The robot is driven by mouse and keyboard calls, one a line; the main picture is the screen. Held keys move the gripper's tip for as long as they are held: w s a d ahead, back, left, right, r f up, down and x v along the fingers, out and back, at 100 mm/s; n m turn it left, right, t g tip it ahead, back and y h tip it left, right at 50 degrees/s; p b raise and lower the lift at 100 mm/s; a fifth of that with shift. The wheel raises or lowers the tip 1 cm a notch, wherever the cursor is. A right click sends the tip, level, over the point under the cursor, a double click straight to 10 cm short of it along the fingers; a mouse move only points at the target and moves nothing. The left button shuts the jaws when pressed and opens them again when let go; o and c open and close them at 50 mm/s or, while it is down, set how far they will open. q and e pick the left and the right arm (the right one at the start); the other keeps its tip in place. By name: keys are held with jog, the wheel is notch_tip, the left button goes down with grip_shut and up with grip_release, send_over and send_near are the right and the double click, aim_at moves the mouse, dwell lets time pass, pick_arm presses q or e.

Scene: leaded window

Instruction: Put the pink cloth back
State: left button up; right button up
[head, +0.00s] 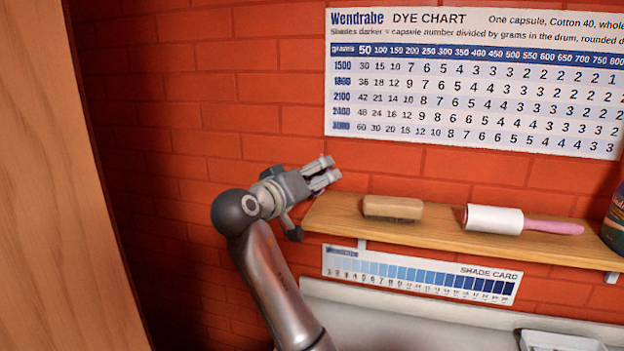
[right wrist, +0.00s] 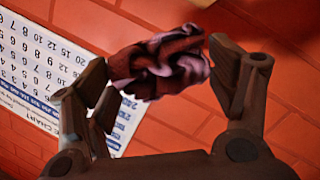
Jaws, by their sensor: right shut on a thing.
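The pink cloth (right wrist: 165,62) is a crumpled bundle with dark and light pink folds, seen in the right wrist view. It sits between the fingers of my right gripper (right wrist: 158,75), which is shut on it. In the head view my right gripper (head: 322,173) is in front of the brick wall, just above the left end of the wooden shelf. The cloth cannot be made out there. My left gripper is not in view.
The wooden shelf (head: 430,238) holds a brush (head: 392,207), a lint roller (head: 495,219) and a dark container (head: 615,225) at the right edge. A dye chart (head: 470,80) hangs above, a shade card (head: 420,273) below. A wooden panel (head: 50,180) stands at left.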

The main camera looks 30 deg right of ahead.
jog(key=shift+f, duration=0.35)
jog(key=o, duration=0.9)
jog(key=shift+r, duration=0.15)
